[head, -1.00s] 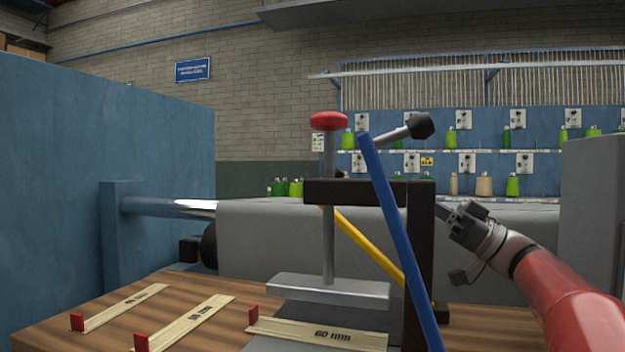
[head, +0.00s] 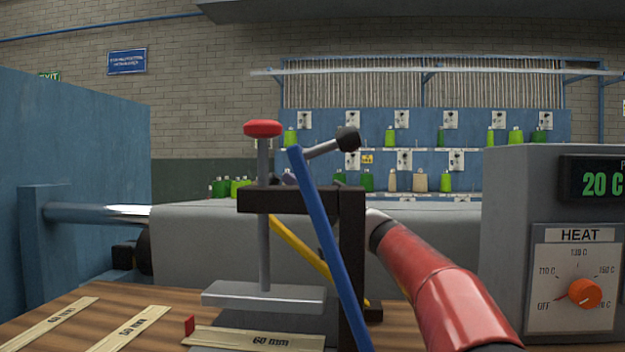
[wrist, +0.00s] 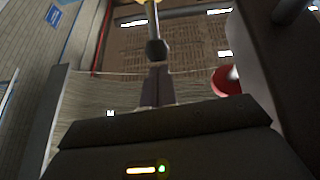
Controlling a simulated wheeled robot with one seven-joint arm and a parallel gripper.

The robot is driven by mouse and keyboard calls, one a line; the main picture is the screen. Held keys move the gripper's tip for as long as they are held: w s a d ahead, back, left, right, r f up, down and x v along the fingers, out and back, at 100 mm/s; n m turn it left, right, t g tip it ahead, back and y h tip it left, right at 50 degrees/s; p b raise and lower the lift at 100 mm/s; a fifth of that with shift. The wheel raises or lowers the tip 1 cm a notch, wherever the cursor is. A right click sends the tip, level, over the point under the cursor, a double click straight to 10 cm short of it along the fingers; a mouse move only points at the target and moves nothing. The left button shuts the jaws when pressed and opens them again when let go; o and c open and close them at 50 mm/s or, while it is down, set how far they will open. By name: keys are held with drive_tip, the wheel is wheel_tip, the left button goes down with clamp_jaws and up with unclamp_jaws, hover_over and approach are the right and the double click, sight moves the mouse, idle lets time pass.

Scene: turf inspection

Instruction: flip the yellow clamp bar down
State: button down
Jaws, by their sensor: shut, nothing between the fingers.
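The yellow clamp bar (head: 300,248) slants down to the right behind the blue bar (head: 328,250), within the dark clamp frame (head: 350,260). Part of it is hidden by the blue bar and the post. A grey lever with a black knob (head: 348,139) sticks up to the right above the frame; a red-topped spindle (head: 263,129) stands at left. My red arm reaches behind the post in the head view, where my gripper is hidden. In the wrist view my gripper (wrist: 156,70) is shut and empty, with a dark knob just beyond its tips and a red knob (wrist: 228,80) to the right.
A metal pressing plate (head: 264,296) sits under the spindle, above a wooden 60 mm gauge strip (head: 255,339). More strips lie on the wooden bench at left. A grey heat control box (head: 520,230) with an orange dial stands at right. A blue panel (head: 75,170) stands at left.

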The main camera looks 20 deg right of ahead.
sight(282, 226)
idle(0.3)
drive_tip(key=a+h, duration=0.1)
drive_tip(key=w+a+f+g+p, duration=0.1)
drive_tip(key=shift+a+f+h, duration=0.25)
drive_tip(key=shift+a+h, duration=0.05)
drive_tip(key=shift+h, duration=0.1)
drive_tip(key=shift+w+a+f+g+h, duration=0.1)
drive_tip(key=shift+a+f+g+h, duration=0.1)
drive_tip(key=shift+f+g+h, duration=0.15)
drive_tip(key=shift+d, duration=0.1)
